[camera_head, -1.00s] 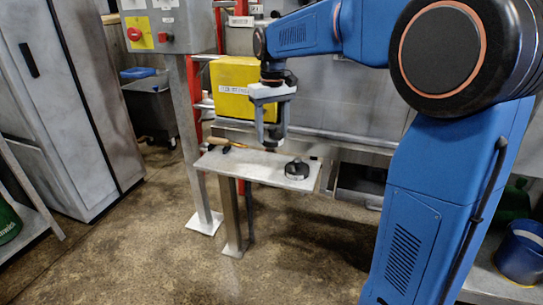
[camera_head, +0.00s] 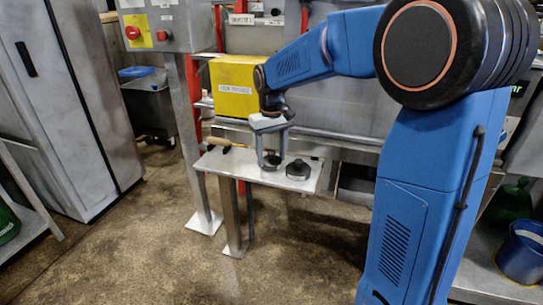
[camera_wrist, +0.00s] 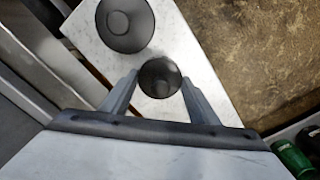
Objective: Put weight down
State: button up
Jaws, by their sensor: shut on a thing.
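My gripper (camera_head: 271,162) points down over the grey bench top (camera_head: 235,165), left of a black round weight (camera_head: 298,169) that stands on the bench. In the wrist view my gripper (camera_wrist: 158,84) has its fingers on either side of a smaller dark round weight (camera_wrist: 160,77) and is shut on it. The larger weight (camera_wrist: 126,22) lies just beyond it, apart from it. The held weight is at or just above the bench top; I cannot tell whether it touches. Its underside is hidden.
A tool with a wooden handle (camera_head: 228,148) lies at the bench's left back. A yellow box (camera_head: 232,88) stands behind the bench, and a grey control box with red buttons (camera_head: 162,28) is at upper left. The floor (camera_head: 150,260) in front is clear.

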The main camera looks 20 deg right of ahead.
jog(key=shift+f, duration=0.15)
jog(key=o, duration=1.1)
jog(key=shift+f, duration=0.1)
jog(key=shift+c, duration=0.2)
jog(key=o, duration=0.4)
